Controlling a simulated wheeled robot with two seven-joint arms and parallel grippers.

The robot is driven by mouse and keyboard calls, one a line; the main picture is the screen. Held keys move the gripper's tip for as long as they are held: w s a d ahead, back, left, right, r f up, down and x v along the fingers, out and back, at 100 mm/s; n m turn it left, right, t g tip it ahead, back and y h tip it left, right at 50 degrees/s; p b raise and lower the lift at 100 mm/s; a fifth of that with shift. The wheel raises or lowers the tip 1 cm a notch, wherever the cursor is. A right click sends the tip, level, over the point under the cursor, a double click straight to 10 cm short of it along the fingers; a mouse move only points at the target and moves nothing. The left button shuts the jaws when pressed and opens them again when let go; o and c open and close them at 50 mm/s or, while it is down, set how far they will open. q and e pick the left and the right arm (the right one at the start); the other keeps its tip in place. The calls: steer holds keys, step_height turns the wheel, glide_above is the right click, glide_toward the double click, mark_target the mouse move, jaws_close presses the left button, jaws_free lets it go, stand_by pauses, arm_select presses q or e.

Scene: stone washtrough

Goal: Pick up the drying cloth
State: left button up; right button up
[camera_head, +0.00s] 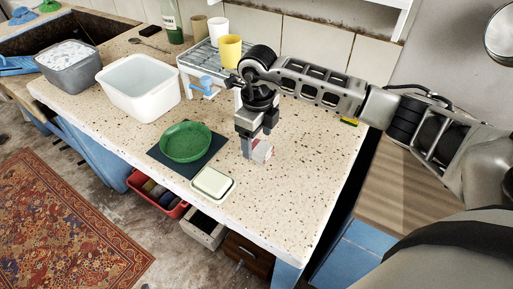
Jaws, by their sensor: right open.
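My left gripper is not in view.
A green plate (185,142) on a dark mat (163,158) and a pale dish (212,184) are left of the gripper. A white basin (139,86), grey tub (70,66) and rack with a yellow cup (230,51) stand behind.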

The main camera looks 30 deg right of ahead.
mark_target(257, 145)
step_height(257, 145, down, 3)
steer(key=shift+a+r, duration=0.15)
steer(key=shift+w+f, duration=0.1)
steer(key=shift+f, duration=0.35)
steer(key=c, duration=1.1)
